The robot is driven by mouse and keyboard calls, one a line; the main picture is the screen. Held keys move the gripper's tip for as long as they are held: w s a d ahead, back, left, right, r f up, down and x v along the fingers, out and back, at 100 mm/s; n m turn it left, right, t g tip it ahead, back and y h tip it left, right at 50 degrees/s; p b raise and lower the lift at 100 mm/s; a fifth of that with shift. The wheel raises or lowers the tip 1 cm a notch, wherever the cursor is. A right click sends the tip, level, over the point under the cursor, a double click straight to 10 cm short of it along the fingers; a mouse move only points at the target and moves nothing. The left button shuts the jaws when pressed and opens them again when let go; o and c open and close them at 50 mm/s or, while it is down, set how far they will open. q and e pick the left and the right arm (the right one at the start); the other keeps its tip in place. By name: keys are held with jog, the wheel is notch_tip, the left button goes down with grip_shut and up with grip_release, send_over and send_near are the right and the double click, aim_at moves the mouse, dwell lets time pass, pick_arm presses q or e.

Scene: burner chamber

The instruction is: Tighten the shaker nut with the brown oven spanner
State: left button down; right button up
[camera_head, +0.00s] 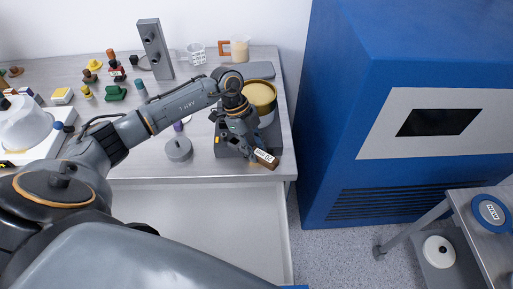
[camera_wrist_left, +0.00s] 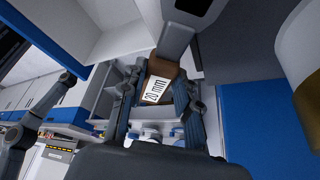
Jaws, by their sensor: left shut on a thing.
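My left gripper (camera_head: 247,146) is shut on the brown oven spanner (camera_head: 267,159), over the front right part of the workbench. The spanner's brown block with a white label shows just past the fingers. In the left wrist view, the label on the brown spanner (camera_wrist_left: 163,72) reads "20 mm", and the block sits between the two fingers of my left gripper (camera_wrist_left: 158,98). A dark grey machine, apparently the shaker (camera_head: 222,146), stands under the gripper, with a yellow-topped round vessel (camera_head: 262,93) behind it. I cannot make out the shaker nut. My right gripper is not in view.
A grey round piece (camera_head: 178,149) lies on the workbench (camera_head: 140,168) left of the shaker. An upright grey block (camera_head: 154,48) and beakers stand behind. Small coloured parts are at the back left. A large blue cabinet (camera_head: 335,110) stands close to the right.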

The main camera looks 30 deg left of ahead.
pick_arm(q)
jog(key=shift+a, duration=0.2)
dwell(0.3)
jog(key=shift+w+a, duration=0.1)
jog(key=shift+a, duration=0.15)
jog(key=shift+a, duration=0.35)
jog(key=shift+w+a, duration=0.2)
jog(key=shift+a, duration=1.1)
dwell(0.8)
jog(key=shift+r, duration=0.1)
dwell(0.4)
jog(key=shift+s+a+m+g, duration=0.15)
jog(key=shift+s+m+g, duration=0.35)
jog(key=shift+s+m, duration=0.55)
jog(key=shift+w, duration=0.2)
jog(key=shift+m, duration=0.25)
